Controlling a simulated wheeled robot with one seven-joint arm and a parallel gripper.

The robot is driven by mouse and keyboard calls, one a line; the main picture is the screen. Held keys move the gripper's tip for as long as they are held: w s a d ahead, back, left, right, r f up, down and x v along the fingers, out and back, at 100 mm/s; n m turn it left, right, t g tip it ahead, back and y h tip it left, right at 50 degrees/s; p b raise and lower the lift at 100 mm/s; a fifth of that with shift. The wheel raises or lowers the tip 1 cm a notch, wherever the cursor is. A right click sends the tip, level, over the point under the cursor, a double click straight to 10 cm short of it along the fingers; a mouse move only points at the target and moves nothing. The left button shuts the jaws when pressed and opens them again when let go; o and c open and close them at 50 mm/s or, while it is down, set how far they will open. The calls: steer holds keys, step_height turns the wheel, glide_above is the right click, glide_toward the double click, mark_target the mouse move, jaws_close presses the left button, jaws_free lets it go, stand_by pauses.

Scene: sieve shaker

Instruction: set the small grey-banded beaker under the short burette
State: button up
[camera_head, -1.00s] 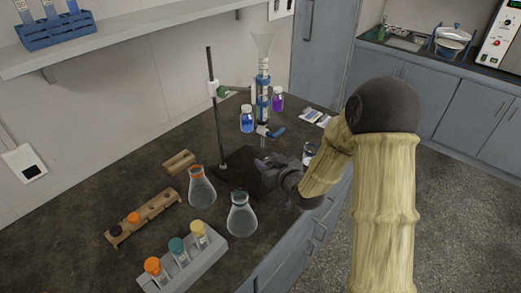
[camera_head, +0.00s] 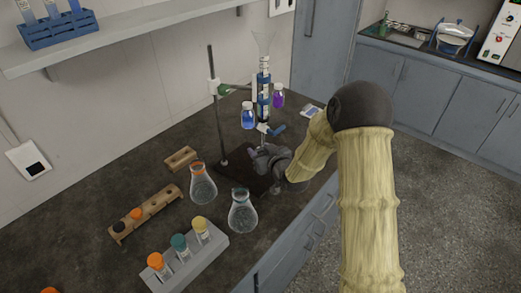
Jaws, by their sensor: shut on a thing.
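The short burette (camera_head: 264,88) hangs upright in a blue clamp, with a clear funnel-like top and a blue stopcock (camera_head: 275,130). A rod stand (camera_head: 213,110) with a dark base plate (camera_head: 234,176) carries it. My gripper (camera_head: 262,156) is low over the right part of the plate, just below the burette's tip. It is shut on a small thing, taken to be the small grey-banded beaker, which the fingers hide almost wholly. Its band cannot be made out, nor whether it touches the plate.
Two conical flasks, one orange-rimmed (camera_head: 202,186) and one blue-rimmed (camera_head: 242,214), stand in front of the plate. A grey rack (camera_head: 190,262) of capped vials and wooden racks (camera_head: 148,212) lie left. Blue (camera_head: 248,118) and purple (camera_head: 278,98) bottles stand behind.

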steer(key=shift+f, duration=0.1)
steer(key=o, duration=1)
steer(key=shift+r, duration=0.25)
steer(key=shift+s+d, duration=0.15)
steer(key=shift+s, duration=0.15)
steer(key=b+v, duration=0.2)
steer(key=v, duration=0.9)
steer(key=shift+s+d+r, duration=0.1)
steer(key=shift+d, duration=0.05)
